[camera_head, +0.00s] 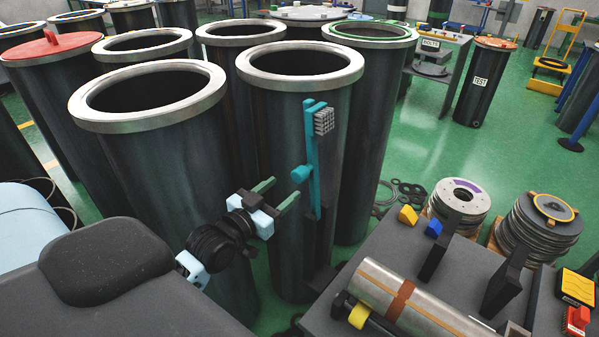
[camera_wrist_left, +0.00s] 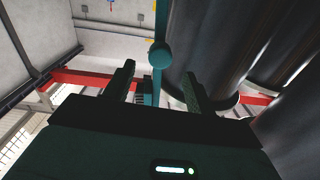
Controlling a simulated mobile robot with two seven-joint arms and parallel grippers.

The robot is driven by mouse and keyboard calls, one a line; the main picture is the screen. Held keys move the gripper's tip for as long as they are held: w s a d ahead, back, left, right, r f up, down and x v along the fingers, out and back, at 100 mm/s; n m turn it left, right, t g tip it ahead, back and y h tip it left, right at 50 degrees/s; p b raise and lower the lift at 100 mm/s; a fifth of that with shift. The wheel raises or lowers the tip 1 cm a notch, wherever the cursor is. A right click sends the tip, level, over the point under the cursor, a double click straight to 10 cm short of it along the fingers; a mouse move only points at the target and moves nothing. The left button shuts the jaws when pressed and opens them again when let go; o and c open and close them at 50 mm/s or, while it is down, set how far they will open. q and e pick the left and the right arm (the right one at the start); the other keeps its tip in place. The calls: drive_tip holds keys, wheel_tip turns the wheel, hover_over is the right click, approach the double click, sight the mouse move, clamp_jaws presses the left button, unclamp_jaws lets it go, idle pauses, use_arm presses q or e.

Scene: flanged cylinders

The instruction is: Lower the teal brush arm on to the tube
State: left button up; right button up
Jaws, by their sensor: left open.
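The teal brush arm (camera_head: 315,190) stands upright in the head view, with a grey bristle block (camera_head: 324,121) at its top and a round teal knob (camera_head: 300,174) on its left side. The metal tube (camera_head: 425,312), with a brown band, lies on the dark bench to its right. My left gripper (camera_head: 286,187) is open, its fingers pointing at the knob from the lower left. In the left wrist view the knob (camera_wrist_left: 160,54) shows between and beyond the fingertips, with no visible grip on it. My right gripper is not in view.
Tall dark flanged cylinders (camera_head: 301,66) crowd behind the brush arm. The bench (camera_head: 380,245) has black uprights (camera_head: 508,277) beside the tube and small yellow (camera_head: 408,215) and blue (camera_head: 434,228) blocks at its back. Stacked flange rings (camera_head: 461,196) stand beyond it.

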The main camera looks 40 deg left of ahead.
sight(296, 178)
use_arm(q)
drive_tip(key=shift+w+d, duration=0.15)
drive_tip(key=shift+w, duration=3.75)
drive_tip(key=shift+c, duration=0.2)
clamp_jaws()
